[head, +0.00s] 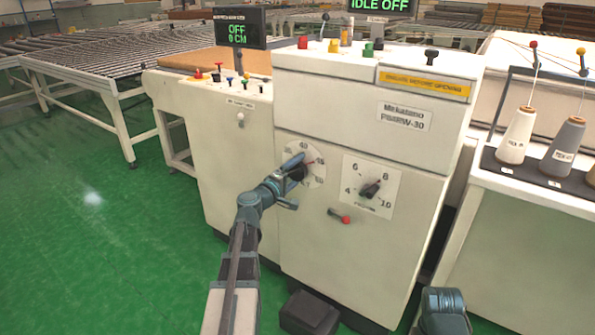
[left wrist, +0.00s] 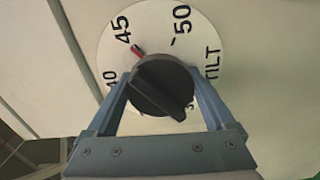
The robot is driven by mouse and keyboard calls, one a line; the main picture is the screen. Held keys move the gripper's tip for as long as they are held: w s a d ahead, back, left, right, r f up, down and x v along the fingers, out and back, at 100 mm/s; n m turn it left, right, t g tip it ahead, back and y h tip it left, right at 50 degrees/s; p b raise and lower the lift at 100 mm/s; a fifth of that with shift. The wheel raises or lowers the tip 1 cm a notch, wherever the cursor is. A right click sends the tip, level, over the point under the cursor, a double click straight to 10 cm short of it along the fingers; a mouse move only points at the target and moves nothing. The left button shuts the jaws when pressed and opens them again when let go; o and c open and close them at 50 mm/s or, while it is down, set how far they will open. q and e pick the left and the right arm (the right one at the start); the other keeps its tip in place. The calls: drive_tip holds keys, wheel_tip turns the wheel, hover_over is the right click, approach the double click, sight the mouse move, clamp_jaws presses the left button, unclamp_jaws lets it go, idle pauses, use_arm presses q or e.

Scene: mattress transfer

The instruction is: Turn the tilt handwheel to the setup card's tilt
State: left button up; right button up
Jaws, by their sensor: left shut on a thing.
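The tilt handwheel is a black knob (left wrist: 160,86) on a round white dial (left wrist: 150,25) marked 40, 45, 50 and TILT in the left wrist view. A red mark on the knob's edge lies near the 45. In the head view the dial (head: 317,172) is on the front of the cream machine. My left gripper (head: 297,168) is shut on the knob; its two fingers (left wrist: 160,95) lie on either side of it. The gripper hides part of the dial. Part of my right arm (head: 443,310) shows at the bottom right, its fingers out of clear view. No setup card is readable.
A second dial (head: 371,187) marked 4 to 10 sits right of the tilt dial, with a red-knobbed lever (head: 345,219) below it. Displays read OFF, 0 CM (head: 238,33) and IDLE OFF (head: 380,5). Thread cones (head: 516,137) stand at the right. Green floor is open at left.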

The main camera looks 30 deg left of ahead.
use_arm(q)
drive_tip(key=shift+m, duration=0.5)
drive_tip(key=shift+d, duration=0.1)
drive_tip(key=o, duration=1.1)
drive_tip(key=shift+s, duration=0.1)
drive_tip(key=s, duration=0.9)
drive_tip(key=s+a, duration=0.1)
drive_tip(key=s, duration=0.3)
drive_tip(key=shift+s+a, duration=0.1)
drive_tip(key=shift+s, duration=0.25)
